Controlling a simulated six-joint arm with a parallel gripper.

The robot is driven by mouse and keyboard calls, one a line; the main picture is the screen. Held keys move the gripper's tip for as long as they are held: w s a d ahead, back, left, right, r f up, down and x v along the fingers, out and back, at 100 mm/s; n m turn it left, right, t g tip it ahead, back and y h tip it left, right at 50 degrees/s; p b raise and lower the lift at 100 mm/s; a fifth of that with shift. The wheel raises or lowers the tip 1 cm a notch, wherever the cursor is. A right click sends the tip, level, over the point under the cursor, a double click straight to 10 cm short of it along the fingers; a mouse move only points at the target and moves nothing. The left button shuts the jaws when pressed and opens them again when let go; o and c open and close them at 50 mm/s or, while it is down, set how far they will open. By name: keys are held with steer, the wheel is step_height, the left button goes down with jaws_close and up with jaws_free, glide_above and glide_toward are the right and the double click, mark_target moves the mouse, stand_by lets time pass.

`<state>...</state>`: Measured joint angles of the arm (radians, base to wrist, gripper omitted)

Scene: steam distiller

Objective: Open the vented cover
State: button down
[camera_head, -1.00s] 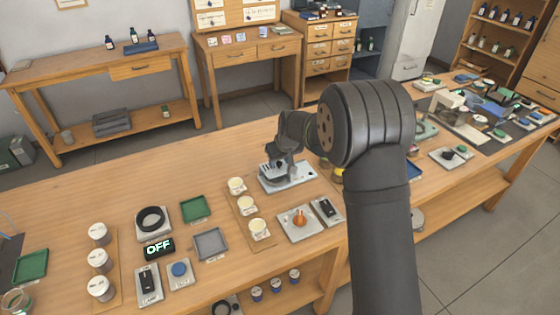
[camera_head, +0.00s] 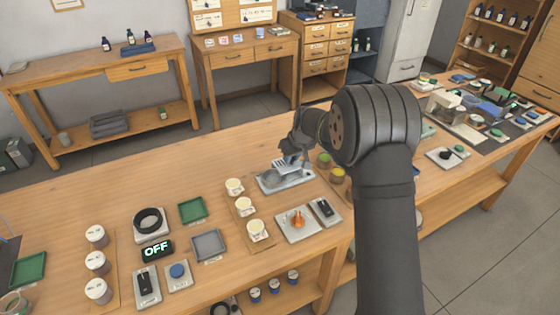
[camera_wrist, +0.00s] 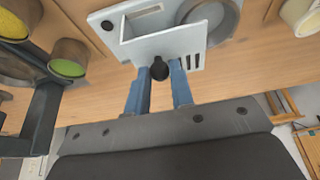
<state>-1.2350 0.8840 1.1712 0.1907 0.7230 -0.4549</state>
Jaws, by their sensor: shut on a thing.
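The vented cover (camera_wrist: 175,47) is a pale grey plate with dark slots at its right end and a black knob (camera_wrist: 160,68). My gripper (camera_wrist: 159,72) has its two blue fingers on either side of the knob and is shut on it. In the head view, the cover (camera_head: 286,165) stands tilted up from the grey base of the distiller (camera_head: 290,183), with my gripper (camera_head: 291,154) at its upper edge. In the wrist view, a rectangular open well (camera_wrist: 140,24) and a round cup (camera_wrist: 215,18) show beyond the cover. My arm hides part of the bench behind.
Yellow and green-topped jars (camera_head: 337,174) stand just right of the base. White-lidded jars (camera_head: 245,207) stand on a board to its left. A plate with an orange knob (camera_head: 298,220) and a black switch (camera_head: 324,208) lie in front. Bare bench lies behind left.

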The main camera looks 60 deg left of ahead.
steer(key=w, duration=0.4)
steer(key=c, duration=1.3)
jaws_free()
steer(key=v, duration=1.7)
steer(key=shift+d+r, duration=0.15)
